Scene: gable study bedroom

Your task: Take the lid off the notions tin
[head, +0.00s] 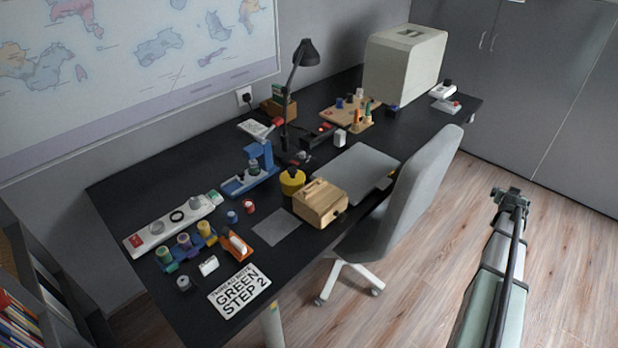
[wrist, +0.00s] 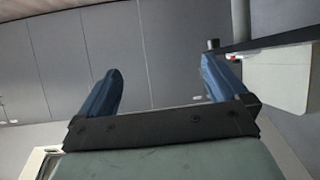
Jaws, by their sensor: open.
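A round yellow tin (head: 292,183) with a dark top stands near the middle of the black desk; it looks like the notions tin, but no label is readable. Its top appears to be on, though the detail is small. A wooden box (head: 320,203) with a handle stands close to its right and front. My gripper (head: 511,197) is over the floor to the right of the chair, well away from the desk objects. In the wrist view, its two blue fingers (wrist: 161,78) are spread apart with nothing between them. The tin is not visible in the wrist view.
The grey chair (head: 410,200) stands between my arm and the desk (head: 213,165). A blue press-like stand (head: 252,170) is left of the tin. A black lamp (head: 296,85) rises behind it, and a grey sheet (head: 357,167) lies right. Small items crowd the left end.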

